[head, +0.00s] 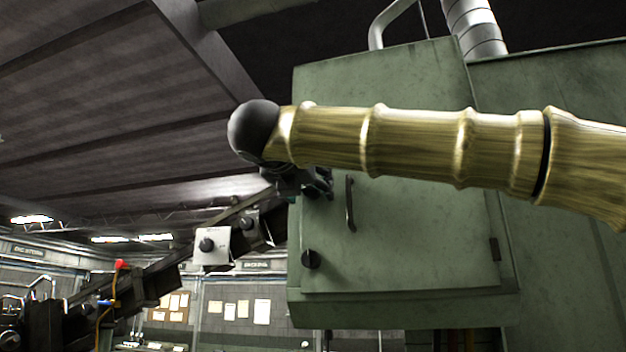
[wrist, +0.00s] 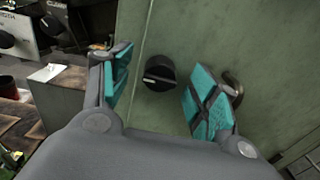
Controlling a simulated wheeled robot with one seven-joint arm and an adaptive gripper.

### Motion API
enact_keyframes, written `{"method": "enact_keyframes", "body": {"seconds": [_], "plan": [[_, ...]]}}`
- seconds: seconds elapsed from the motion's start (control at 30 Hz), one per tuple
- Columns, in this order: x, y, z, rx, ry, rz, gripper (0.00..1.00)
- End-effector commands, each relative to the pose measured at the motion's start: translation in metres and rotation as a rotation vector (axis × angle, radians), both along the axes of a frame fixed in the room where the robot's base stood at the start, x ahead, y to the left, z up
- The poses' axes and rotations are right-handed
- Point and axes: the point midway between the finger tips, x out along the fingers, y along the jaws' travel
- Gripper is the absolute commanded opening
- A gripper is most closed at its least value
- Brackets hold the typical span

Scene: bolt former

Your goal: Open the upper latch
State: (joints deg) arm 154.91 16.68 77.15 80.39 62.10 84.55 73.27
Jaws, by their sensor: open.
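The upper latch (wrist: 159,73) is a round black knob on the green cabinet door. In the wrist view it sits between the two teal-padded fingers of my gripper (wrist: 165,92), which are open with space on both sides of the knob. In the head view my gripper (head: 318,186) is at the upper left of the door (head: 420,235), and the upper latch is hidden there behind the gripper and arm. A lower black latch (head: 311,259) shows below on the same door edge.
A dark door handle (head: 350,204) stands just right of my gripper; it also shows behind the right finger in the wrist view (wrist: 234,88). A hinge (head: 495,249) is at the door's right edge. A grey box with a black knob (head: 212,247) is to the left.

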Motion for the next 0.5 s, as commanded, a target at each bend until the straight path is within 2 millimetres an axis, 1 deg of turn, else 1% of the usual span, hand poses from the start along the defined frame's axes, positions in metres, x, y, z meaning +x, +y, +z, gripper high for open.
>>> {"method": "enact_keyframes", "body": {"seconds": [0.03,0.17,0.3,0.5], "plan": [[-0.0004,0.0,0.0062,-0.027,0.009,0.0,0.61],[-0.0005,0.0,0.0019,-0.127,0.04,-0.001,0.61],[-0.0003,-0.0002,0.0023,-0.263,0.084,-0.002,0.61],[-0.0002,0.0,0.0018,-0.421,0.137,0.0,0.61]]}}
